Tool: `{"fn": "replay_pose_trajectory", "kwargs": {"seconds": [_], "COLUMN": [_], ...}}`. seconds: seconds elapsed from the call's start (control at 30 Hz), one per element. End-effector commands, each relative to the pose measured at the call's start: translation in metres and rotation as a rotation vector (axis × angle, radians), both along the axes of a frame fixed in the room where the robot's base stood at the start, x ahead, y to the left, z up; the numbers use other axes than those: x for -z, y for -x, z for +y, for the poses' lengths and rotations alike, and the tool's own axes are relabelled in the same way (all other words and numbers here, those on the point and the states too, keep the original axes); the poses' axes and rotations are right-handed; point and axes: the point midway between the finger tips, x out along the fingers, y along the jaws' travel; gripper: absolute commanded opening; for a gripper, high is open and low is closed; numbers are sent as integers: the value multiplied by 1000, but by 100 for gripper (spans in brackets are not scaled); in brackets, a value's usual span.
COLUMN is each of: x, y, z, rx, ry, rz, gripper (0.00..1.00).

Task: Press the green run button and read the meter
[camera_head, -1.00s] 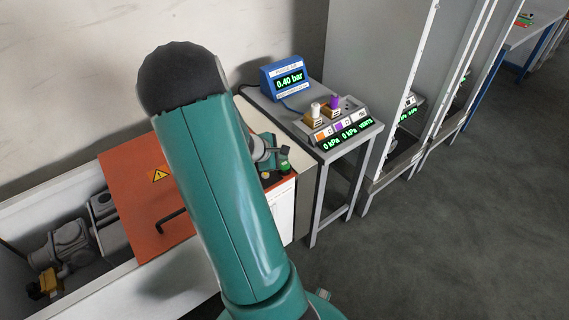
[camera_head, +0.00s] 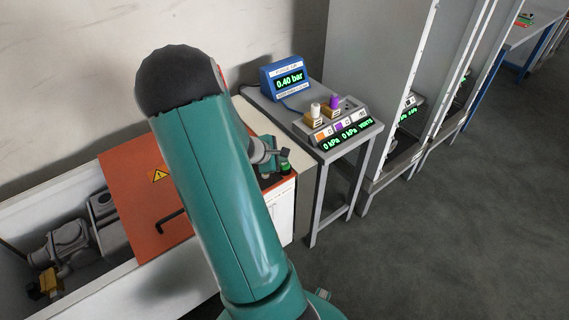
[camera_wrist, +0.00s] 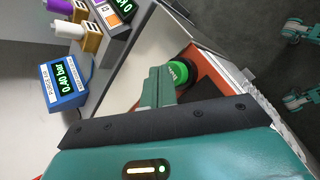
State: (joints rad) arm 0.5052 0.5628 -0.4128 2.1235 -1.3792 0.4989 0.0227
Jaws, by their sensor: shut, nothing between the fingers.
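The green run button (camera_wrist: 178,74) is a round cap with lettering on a dark base, set in an orange-red panel. In the head view the button (camera_head: 285,167) shows at the right of the panel top. My gripper (camera_wrist: 160,80) is shut and empty, its teal fingers right beside the button in the wrist view; I cannot tell whether they touch it. In the head view my arm hides most of the gripper. The blue meter (camera_head: 288,78) stands on the bench behind and reads 0.40 bar; it also shows in the wrist view (camera_wrist: 64,86).
A grey console (camera_head: 345,134) reads 0 kPa twice and carries an orange-based white knob and a purple one. An orange lid (camera_head: 140,190) with a warning sign and black handle lies left. A grey cabinet stands right.

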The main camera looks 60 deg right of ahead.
Motion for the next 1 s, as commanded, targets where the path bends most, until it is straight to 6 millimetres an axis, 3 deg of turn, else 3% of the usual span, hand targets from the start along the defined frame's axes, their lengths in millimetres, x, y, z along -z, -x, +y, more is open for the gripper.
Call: {"fn": "replay_pose_trajectory", "kwargs": {"seconds": [1.0], "x": [9], "y": [0], "z": [0], "rx": [0], "ry": [0], "rz": [0], "gripper": [0]}}
